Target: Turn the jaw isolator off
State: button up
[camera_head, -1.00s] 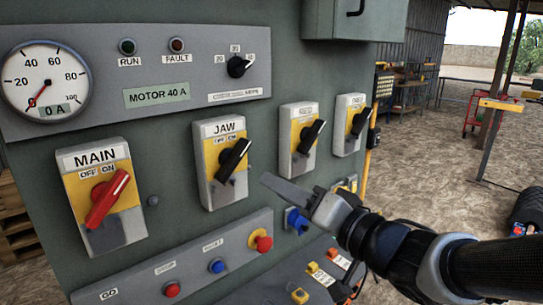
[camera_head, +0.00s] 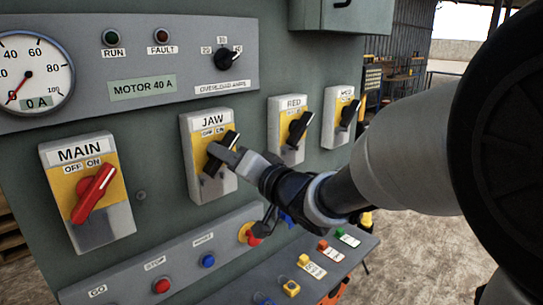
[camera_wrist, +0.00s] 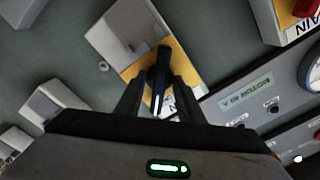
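The jaw isolator (camera_head: 200,187) is a grey and yellow box marked JAW on the green panel. Its black handle (camera_head: 229,140) leans up to the right, toward the ON label. My gripper (camera_head: 228,157) is at this handle and hides part of it. In the wrist view, the isolator box (camera_wrist: 128,38) is ahead, and the handle (camera_wrist: 161,62) stands between the two fingers of my gripper (camera_wrist: 158,90). The fingers are apart, one on each side of the handle. I cannot tell whether they touch it.
The main isolator (camera_head: 105,226) with a red handle is to the left. Two more isolators (camera_head: 288,150) (camera_head: 338,132) with black handles are to the right. A button strip (camera_head: 185,266) runs below, near my arm. A dial gauge (camera_head: 35,75) is at upper left.

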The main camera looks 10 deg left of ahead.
grip_shut()
jog(key=shift+n, duration=0.3)
jog(key=shift+w+d+n+b, duration=0.1)
jog(key=shift+n+b, duration=5.4)
jog(key=shift+n, duration=3.2)
